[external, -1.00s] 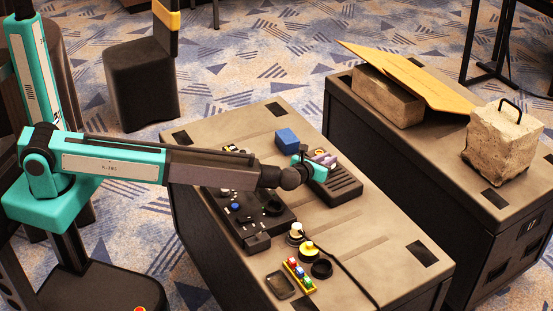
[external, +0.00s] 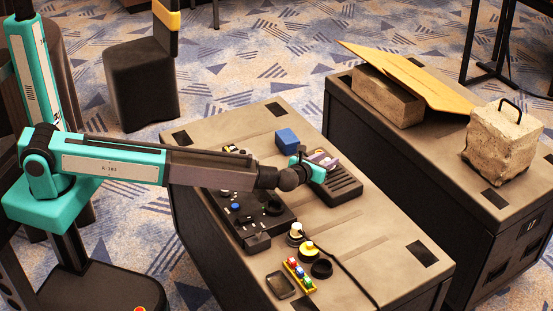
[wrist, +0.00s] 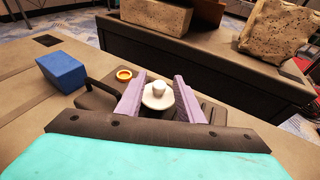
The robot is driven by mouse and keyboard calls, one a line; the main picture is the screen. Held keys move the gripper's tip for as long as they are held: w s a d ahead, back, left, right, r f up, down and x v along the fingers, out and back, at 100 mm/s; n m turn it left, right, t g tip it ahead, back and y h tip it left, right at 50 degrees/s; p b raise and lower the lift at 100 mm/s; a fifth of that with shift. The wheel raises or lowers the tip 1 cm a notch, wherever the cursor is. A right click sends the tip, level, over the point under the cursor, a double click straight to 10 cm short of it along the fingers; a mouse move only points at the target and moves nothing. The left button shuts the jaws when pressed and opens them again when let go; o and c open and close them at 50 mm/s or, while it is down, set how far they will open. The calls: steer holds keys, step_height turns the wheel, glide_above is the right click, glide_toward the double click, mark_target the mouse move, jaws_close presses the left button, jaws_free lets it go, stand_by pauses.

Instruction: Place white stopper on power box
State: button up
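The white stopper (wrist: 158,95), a round disc with a small knob, shows between my gripper's fingers in the wrist view. A dark gap shows between the disc and the right finger; its left edge is close to the left finger. My gripper (wrist: 160,78) has lilac fingers standing apart, over the dark ribbed power box (external: 342,187), where it also shows in the external view (external: 323,160). The box (wrist: 98,100) lies behind and below the stopper in the wrist view. The stopper seems to rest on the box, but its contact underneath is hidden.
A blue block (external: 287,138) stands beside the power box. An orange ring (wrist: 123,75) sits near the left finger. A black control panel (external: 245,208), knobs and a coloured button strip (external: 299,275) lie nearer. The case top's right side is mostly bare. Stone blocks stand on another case.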

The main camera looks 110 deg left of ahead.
steer(key=b+v, duration=0.2)
steer(key=v, duration=0.9)
stand_by(0.7)
